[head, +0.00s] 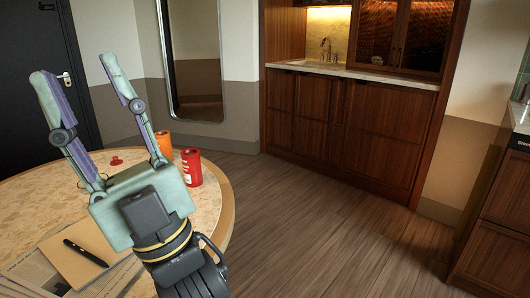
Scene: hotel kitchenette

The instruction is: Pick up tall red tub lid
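A small, flat red lid with a raised middle (116,161) lies on the round table, seen between the fingers of my gripper. A tall red tub (192,168) stands upright near the table's right edge; I cannot tell whether its top is covered. My gripper (75,68) is in the head view, open and empty, with its two fingers spread wide and pointing up in the picture. The lid is apart from the fingers. My gripper's palm hides part of the table in front of the lid.
An orange tub (163,144) stands behind the red tub. A notebook (78,262) with a black pen (86,253) and printed papers lie at the table's (216,205) near side. Wooden cabinets with a sink (322,68) stand at the back. Open floor (310,220) lies right of the table.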

